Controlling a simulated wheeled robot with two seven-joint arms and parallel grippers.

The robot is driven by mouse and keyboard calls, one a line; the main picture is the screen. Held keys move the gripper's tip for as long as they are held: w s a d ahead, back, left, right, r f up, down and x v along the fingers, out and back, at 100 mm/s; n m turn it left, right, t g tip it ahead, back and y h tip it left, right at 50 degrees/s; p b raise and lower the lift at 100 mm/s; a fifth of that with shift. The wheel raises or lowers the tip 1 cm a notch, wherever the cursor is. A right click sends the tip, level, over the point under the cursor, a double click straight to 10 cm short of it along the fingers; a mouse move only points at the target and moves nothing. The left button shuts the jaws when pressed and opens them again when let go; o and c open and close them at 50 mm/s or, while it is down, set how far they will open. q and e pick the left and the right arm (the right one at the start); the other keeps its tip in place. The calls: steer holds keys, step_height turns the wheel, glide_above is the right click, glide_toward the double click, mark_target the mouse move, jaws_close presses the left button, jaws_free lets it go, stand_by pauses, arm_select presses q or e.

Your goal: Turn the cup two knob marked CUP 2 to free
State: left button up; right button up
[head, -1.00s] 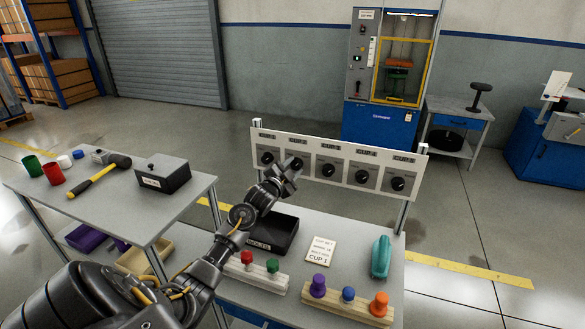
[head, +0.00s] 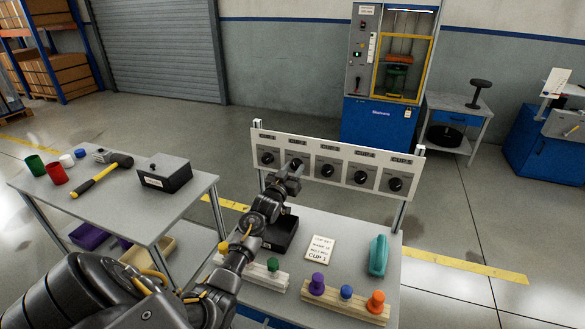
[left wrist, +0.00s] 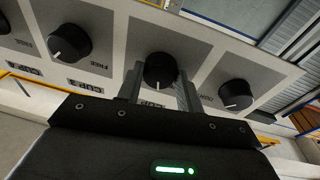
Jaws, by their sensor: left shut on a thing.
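The white panel (head: 342,146) at the back of the bench carries a row of several black knobs. My left gripper (head: 292,172) reaches the second knob from the left. In the left wrist view, turned over, that knob (left wrist: 160,70) sits between the two fingers, and my left gripper (left wrist: 160,88) is shut on it. A pale pointer line shows on the knob. The label by it is partly hidden by my gripper, with only "CUP" readable. Neighbouring knobs (left wrist: 70,43) and (left wrist: 235,94) stand free on either side. My right gripper is not in view.
Below the panel are a black bin (head: 283,235), a white card (head: 320,249) and a teal object (head: 378,255). Wooden blocks with coloured pegs (head: 345,302) stand at the front. A side table (head: 120,207) with a hammer and cups is at left.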

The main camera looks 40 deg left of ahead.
arm_select(q)
steer(key=n, duration=0.4)
steer(key=shift+d+y+p, duration=0.1)
steer(key=shift+y+p, duration=0.3)
steer(key=shift+n+y, duration=0.3)
steer(key=shift+n, duration=1.1)
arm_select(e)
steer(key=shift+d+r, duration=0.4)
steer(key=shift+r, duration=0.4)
arm_select(q)
steer(key=shift+p, duration=0.3)
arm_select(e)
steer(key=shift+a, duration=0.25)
arm_select(q)
steer(key=o, duration=1)
steer(key=b+v, duration=0.1)
steer(key=v, duration=1)
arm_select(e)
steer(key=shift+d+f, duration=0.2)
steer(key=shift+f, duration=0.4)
arm_select(q)
steer(key=shift+w+r, duration=0.15)
